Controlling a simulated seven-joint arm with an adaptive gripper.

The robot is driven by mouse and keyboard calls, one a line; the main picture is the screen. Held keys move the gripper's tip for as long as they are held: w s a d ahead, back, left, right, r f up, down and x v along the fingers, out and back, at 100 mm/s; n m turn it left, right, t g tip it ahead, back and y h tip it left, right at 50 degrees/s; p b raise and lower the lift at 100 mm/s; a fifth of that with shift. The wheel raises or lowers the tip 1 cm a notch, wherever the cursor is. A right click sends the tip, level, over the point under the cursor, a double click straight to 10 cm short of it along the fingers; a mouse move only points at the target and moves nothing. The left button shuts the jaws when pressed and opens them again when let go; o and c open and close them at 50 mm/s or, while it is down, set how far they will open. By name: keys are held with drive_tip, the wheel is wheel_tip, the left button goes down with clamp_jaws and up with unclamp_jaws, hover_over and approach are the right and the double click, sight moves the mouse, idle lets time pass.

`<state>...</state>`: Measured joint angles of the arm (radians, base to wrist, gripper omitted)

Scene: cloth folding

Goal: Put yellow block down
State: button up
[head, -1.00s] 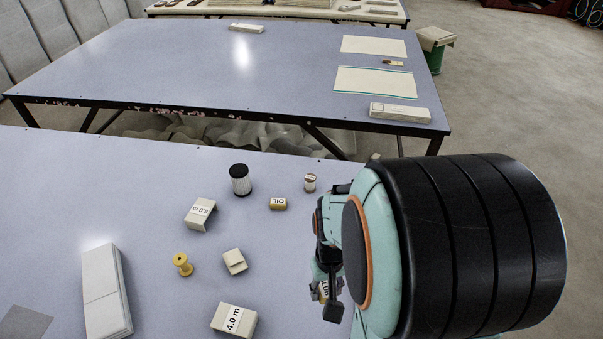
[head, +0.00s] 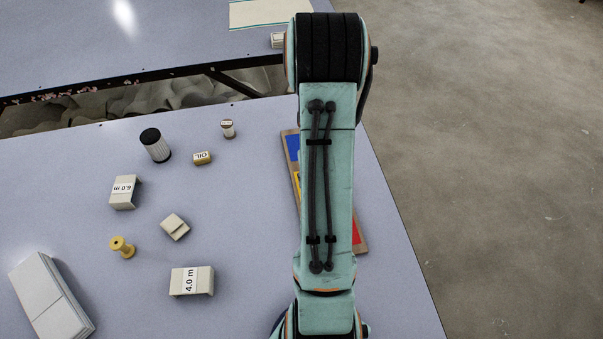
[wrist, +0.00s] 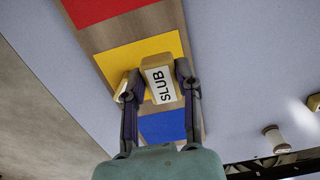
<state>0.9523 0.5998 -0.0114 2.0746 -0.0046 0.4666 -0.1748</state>
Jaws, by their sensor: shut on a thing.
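A tan-yellow block with a white label reading SLUB (wrist: 160,84) is between the fingers of my gripper (wrist: 156,76) in the wrist view. The gripper is shut on it. Behind the block is a wooden board with red (wrist: 105,20), yellow (wrist: 112,64) and blue (wrist: 162,126) patches; the block overlaps the yellow patch in the picture. I cannot tell whether it touches the board. A tan piece (wrist: 133,82) shows by the left finger, partly hidden. In the head view my arm covers the gripper, the block and much of the board (head: 361,248).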

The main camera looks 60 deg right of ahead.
drive_tip(key=shift+w+d+f, duration=0.3)
drive_tip(key=shift+d+f, duration=0.15)
drive_tip(key=shift+f, duration=0.25)
drive_tip(key=shift+w+d+f, duration=0.1)
drive_tip(key=shift+d+f, duration=0.05)
drive_tip(key=shift+f, duration=1.55)
drive_tip(key=o, duration=0.9)
drive_tip(key=shift+f, duration=0.15)
drive_tip(key=shift+o, duration=0.2)
